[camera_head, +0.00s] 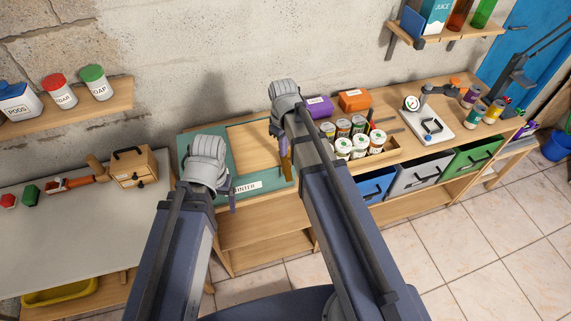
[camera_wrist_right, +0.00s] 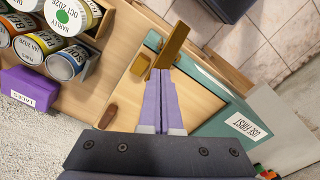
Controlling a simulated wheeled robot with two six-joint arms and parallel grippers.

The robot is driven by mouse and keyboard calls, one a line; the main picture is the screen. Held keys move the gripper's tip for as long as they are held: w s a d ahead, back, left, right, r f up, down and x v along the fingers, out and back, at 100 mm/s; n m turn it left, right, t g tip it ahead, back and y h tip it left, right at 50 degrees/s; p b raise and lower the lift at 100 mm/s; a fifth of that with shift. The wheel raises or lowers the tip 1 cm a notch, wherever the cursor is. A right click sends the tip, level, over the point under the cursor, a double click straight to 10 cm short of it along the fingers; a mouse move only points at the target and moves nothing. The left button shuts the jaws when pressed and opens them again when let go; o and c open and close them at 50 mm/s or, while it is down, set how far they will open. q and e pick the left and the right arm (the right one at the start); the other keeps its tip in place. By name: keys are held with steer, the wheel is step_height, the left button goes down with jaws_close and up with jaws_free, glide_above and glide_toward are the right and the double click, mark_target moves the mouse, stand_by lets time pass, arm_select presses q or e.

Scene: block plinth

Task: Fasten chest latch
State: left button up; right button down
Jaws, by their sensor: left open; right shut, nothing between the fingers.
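A small wooden box (camera_head: 133,167) with a black handle and dark fittings stands on the grey table at left; I cannot tell whether it is the chest or whether a latch is closed. My left gripper (camera_head: 232,201) is open, right of this box, over the front of a teal-edged wooden board or tray (camera_head: 252,187). My right gripper (camera_head: 285,147) is shut and empty over its right part. In the right wrist view its purple fingers (camera_wrist_right: 162,80) point at a gold-brown bar (camera_wrist_right: 173,42) beside a small brown block (camera_wrist_right: 139,65); contact is unclear.
Several labelled jars (camera_head: 359,148) and purple (camera_head: 319,107) and orange (camera_head: 354,100) boxes stand right of the teal piece. A small brown piece (camera_wrist_right: 107,116) lies on the wood. A wall shelf (camera_head: 76,110) with pots is at left. Coloured drawers (camera_head: 418,177) sit below the bench.

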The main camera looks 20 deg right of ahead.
steer(key=shift+f+b, duration=1.1)
steer(key=shift+f, duration=0.05)
stand_by(0.3)
steer(key=shift+r, duration=0.15)
step_height(320, 180, up, 7)
steer(key=p, duration=0.7)
stand_by(0.5)
steer(key=s+a+f+m+h+b, duration=0.1)
steer(key=s+a+f+m+b, duration=0.1)
steer(key=s+a+f+b, duration=0.8)
steer(key=s+f+b, duration=0.1)
steer(key=s, duration=0.3)
steer(key=shift+s+a+f+m, duration=0.15)
steer(key=shift+a+f+m, duration=0.1)
steer(key=shift+f+m, duration=0.1)
